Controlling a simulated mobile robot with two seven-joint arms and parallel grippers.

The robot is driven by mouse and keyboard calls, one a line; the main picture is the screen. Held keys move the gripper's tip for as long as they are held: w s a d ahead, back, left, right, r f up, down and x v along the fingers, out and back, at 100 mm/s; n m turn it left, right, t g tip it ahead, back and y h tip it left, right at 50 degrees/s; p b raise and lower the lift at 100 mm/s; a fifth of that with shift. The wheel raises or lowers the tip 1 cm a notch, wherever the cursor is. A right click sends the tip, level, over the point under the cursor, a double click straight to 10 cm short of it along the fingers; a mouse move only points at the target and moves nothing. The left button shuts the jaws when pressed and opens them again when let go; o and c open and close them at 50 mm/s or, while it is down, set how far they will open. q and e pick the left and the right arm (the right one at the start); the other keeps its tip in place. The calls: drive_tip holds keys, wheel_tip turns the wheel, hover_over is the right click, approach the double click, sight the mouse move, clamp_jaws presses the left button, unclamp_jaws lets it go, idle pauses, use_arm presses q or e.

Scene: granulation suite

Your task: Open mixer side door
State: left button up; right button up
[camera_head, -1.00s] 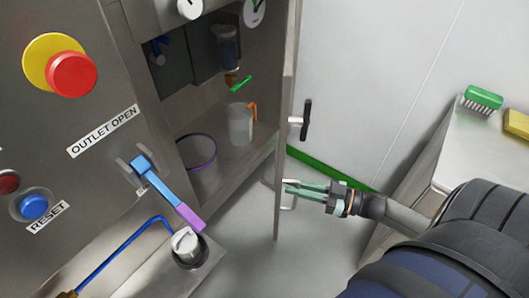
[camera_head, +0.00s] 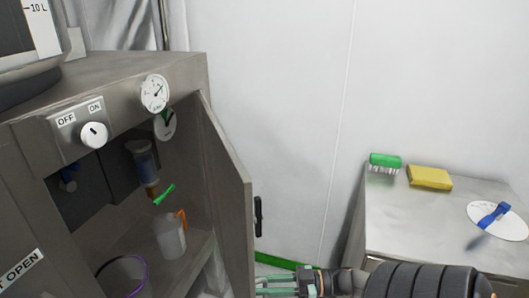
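The mixer's side door (camera_head: 228,175) stands open at the right edge of the steel cabinet, its inner face showing. A black handle (camera_head: 258,216) sticks out on its outer side. The cabinet interior (camera_head: 85,205) is in view through the opening. My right gripper (camera_head: 268,286) is at the bottom edge of the view, just right of the door's free edge. Its two greenish fingers point left with a gap between them, and nothing shows between them. Whether the tips touch the door is unclear. My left gripper is out of view.
Inside are a clear jug (camera_head: 171,238) with an orange handle and a purple-rimmed container (camera_head: 122,274). A gauge (camera_head: 155,93) and an OFF/ON knob (camera_head: 94,134) are above. At right, a bench (camera_head: 410,235) holds a green brush (camera_head: 385,162) and a yellow sponge (camera_head: 430,178).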

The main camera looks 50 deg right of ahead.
drive_tip(key=shift+o, duration=1.2)
drive_tip(key=shift+r, duration=0.1)
drive_tip(key=shift+r, duration=0.35)
wheel_tip(320, 180, up, 3)
drive_tip(key=shift+p, duration=1)
use_arm(q)
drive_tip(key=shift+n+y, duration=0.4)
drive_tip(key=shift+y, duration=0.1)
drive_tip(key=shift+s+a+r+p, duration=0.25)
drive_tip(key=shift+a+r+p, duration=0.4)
drive_tip(key=shift+p, duration=0.25)
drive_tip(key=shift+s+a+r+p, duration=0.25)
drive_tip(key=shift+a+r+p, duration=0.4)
drive_tip(key=shift+p, duration=0.2)
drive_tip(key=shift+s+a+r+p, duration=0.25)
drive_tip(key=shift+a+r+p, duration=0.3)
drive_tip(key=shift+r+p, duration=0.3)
use_arm(e)
drive_tip(key=s+a+r, duration=0.9)
drive_tip(key=a, duration=0.1)
drive_tip(key=shift+s+a, duration=0.15)
drive_tip(key=shift+a, duration=0.15)
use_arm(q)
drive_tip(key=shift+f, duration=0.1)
